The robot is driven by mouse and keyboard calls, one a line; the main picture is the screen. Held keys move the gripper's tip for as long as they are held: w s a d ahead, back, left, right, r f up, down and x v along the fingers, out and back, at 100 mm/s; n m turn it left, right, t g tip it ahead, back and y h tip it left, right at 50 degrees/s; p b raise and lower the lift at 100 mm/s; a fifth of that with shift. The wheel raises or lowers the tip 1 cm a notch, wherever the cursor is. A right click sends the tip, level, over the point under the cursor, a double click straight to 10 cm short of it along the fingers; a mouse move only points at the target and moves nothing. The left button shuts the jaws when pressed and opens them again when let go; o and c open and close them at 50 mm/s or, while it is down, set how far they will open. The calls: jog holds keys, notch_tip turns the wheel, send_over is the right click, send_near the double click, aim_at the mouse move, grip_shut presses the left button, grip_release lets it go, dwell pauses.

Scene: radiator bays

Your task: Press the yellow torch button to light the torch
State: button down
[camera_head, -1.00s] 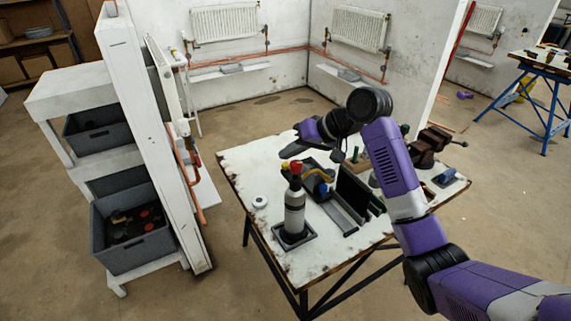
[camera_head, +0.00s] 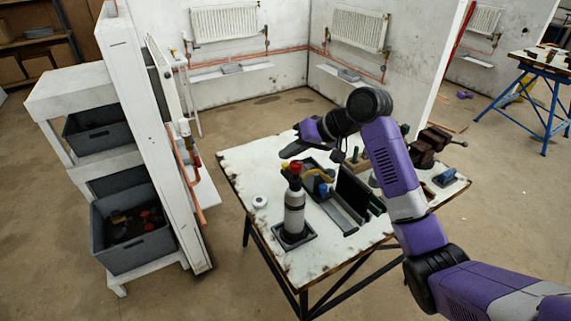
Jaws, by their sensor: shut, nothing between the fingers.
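The torch (camera_head: 294,205) is a grey-white cylinder with a dark top. It stands upright in a dark square holder (camera_head: 296,240) on the white worktable. A red knob (camera_head: 296,168) sits on its top, with a small yellow button (camera_head: 285,165) at its left. No flame shows.
A dark tray (camera_head: 345,217) and an upright dark panel (camera_head: 352,190) stand right of the torch. A vise (camera_head: 428,147) is at the table's right. A white disc (camera_head: 260,201) lies left. A white shelf with grey bins (camera_head: 130,250) stands left of the table.

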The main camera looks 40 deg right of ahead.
jog(key=shift+f, duration=0.1)
jog(key=shift+f, duration=0.35)
jog(key=shift+f, duration=0.45)
dwell(0.7)
dwell(0.3)
jog(key=shift+r+p, duration=0.9)
jog(key=shift+r, duration=0.05)
notch_tip(320, 180, up, 5)
jog(key=p, duration=0.5)
dwell(0.6)
